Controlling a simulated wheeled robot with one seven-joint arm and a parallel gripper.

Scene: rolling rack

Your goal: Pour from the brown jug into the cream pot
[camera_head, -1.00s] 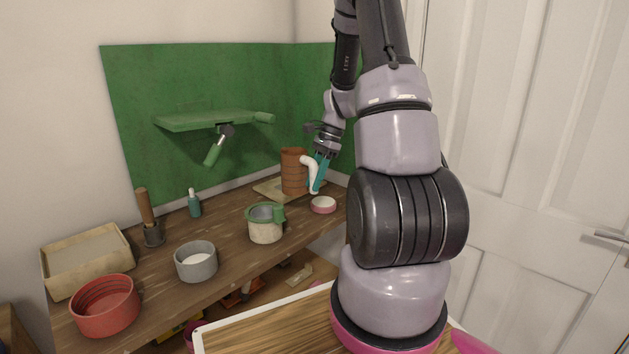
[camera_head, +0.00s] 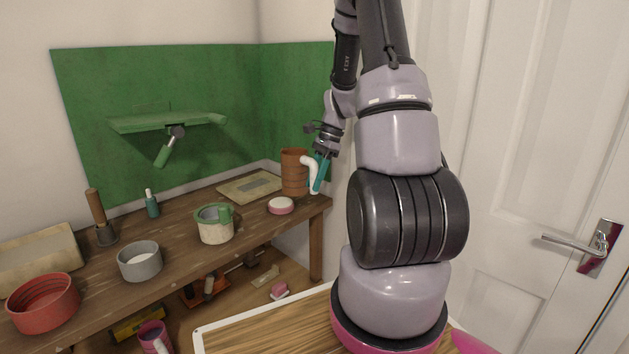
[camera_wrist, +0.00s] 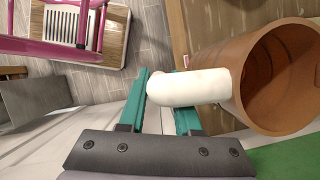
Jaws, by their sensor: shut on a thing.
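The brown jug (camera_head: 293,174) is upright, with a white handle (camera_head: 312,172) on its right side. My gripper (camera_head: 319,176) has teal fingers and is shut on that handle; it also shows in the wrist view (camera_wrist: 162,92), with the jug (camera_wrist: 268,80) to its right. The inside of the jug shows in the wrist view, and I see no contents there. The cream pot (camera_head: 215,233) has a green rim and a green grip. It stands on the table, left of and nearer than the jug. Its contents cannot be made out.
A pink-and-white round dish (camera_head: 281,206) stands between pot and jug near the table's (camera_head: 180,228) right end. A flat board (camera_head: 240,190) lies behind. A grey bowl (camera_head: 139,262) and red bowl (camera_head: 45,303) stand left. A green shelf (camera_head: 165,121) hangs above.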

